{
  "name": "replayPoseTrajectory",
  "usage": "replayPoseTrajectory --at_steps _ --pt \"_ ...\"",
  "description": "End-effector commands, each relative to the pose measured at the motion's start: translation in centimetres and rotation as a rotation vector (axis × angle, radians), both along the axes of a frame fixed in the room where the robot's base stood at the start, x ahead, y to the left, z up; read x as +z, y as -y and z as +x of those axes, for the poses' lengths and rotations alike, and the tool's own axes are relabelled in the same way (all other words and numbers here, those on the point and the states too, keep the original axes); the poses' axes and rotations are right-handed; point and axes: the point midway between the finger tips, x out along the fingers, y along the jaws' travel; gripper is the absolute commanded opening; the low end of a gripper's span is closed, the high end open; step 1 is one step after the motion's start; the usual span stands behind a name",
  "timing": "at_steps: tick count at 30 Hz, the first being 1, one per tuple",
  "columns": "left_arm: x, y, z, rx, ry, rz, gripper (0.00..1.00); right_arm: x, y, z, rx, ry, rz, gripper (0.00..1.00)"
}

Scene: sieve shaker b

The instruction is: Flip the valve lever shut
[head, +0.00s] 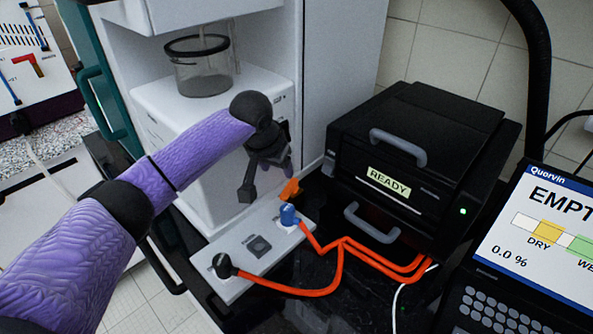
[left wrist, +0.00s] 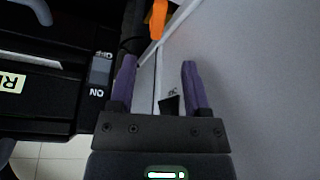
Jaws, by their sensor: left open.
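An orange lever (head: 290,190), which looks like the valve lever, stands at the back end of a light panel, just behind a blue knob. My left gripper (head: 267,183) is open and empty, pointing down beside the lever, to its left and slightly above. In the left wrist view, an orange piece (left wrist: 158,18) shows at the top edge, beyond the open fingers (left wrist: 158,68) and not between them. It is probably the same lever, only partly in view. My right gripper is not in view.
The blue knob (head: 289,215) and orange hoses (head: 342,247) are close by on the right. A black box marked READY (head: 420,150) stands to the right. A white machine with a clear vessel (head: 202,70) rises behind. A screen (head: 545,235) is at far right.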

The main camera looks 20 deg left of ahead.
Motion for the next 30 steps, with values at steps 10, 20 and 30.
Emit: replayPoseTrajectory --at_steps 10,20,30 --pt "-6.3 0.1 2.3 0.002 -0.002 -0.001 0.62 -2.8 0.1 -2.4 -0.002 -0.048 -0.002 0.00" --pt "-9.2 0.0 3.7 -0.001 0.000 0.000 0.62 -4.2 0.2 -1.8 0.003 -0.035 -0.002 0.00" --pt "-9.1 0.0 3.7 -0.001 0.001 0.000 0.36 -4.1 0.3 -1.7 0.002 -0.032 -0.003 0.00"
